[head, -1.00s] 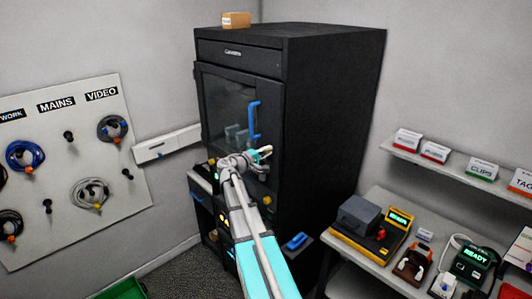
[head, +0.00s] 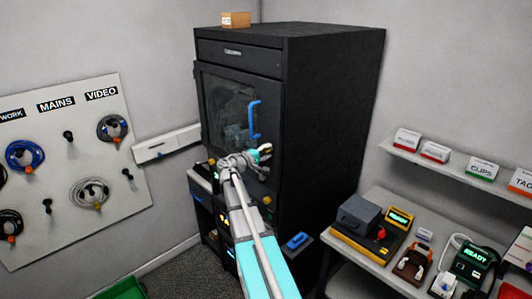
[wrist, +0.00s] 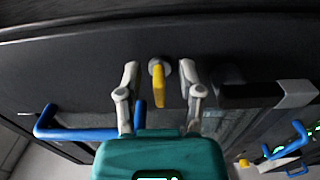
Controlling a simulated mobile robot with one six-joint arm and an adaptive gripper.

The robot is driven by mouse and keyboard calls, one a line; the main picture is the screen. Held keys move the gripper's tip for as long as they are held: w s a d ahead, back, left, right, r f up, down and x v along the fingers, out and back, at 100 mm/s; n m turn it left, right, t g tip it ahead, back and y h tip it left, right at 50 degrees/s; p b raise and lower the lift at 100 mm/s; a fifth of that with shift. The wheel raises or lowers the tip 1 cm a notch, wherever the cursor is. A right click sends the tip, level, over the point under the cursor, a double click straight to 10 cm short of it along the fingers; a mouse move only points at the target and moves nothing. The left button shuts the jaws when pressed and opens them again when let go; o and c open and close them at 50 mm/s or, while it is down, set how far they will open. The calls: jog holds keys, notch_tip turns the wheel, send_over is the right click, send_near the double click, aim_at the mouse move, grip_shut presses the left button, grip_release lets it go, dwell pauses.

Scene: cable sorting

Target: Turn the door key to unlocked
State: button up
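The door key (wrist: 158,84) is yellow, set in a round grey lock on the dark cabinet door, and shows in the wrist view. My gripper (wrist: 158,74) is open, with one pale finger on each side of the key. Gaps show between the key and both fingers. In the head view my gripper (head: 265,151) is at the cabinet front, just below the blue door handle (head: 254,118), and I cannot make out the key there. The black cabinet (head: 335,110) has its windowed door closed.
The blue handle also shows left in the wrist view (wrist: 85,134). A black block-like part (wrist: 252,96) juts out near the right finger. At the right stands a table (head: 340,262) with devices. A pegboard (head: 60,130) with coiled cables hangs at the left.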

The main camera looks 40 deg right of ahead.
jog(key=shift+a, duration=0.15)
jog(key=a, duration=1.1)
jog(key=shift+s+a, duration=0.35)
jog(key=shift+s, duration=0.1)
dwell(0.4)
jog(key=s+a+f+y+b, duration=0.3)
jog(key=a+f, duration=0.2)
jog(key=f, duration=0.3)
jog(key=s+a+f+m+y+b, duration=0.1)
jog(key=s+a+f+y+b, duration=0.15)
jog(key=a+f, duration=0.35)
jog(key=s+a+f+y+b, duration=0.2)
jog(key=a+f+y+b, duration=0.15)
jog(key=f, duration=0.55)
jog(key=s+a+f+y+b, duration=0.3)
jog(key=a+f+y, duration=0.1)
jog(key=a, duration=0.4)
jog(key=s+a+f+g+y+b, duration=0.1)
jog(key=s+a+f+y+b, duration=0.2)
jog(key=a, duration=0.6)
notch_tip(320, 180, down, 4)
jog(key=shift+s+a+r+y, duration=0.15)
jog(key=shift+s+r+y, duration=0.1)
jog(key=shift+s+y, duration=0.65)
jog(key=shift+w, duration=0.1)
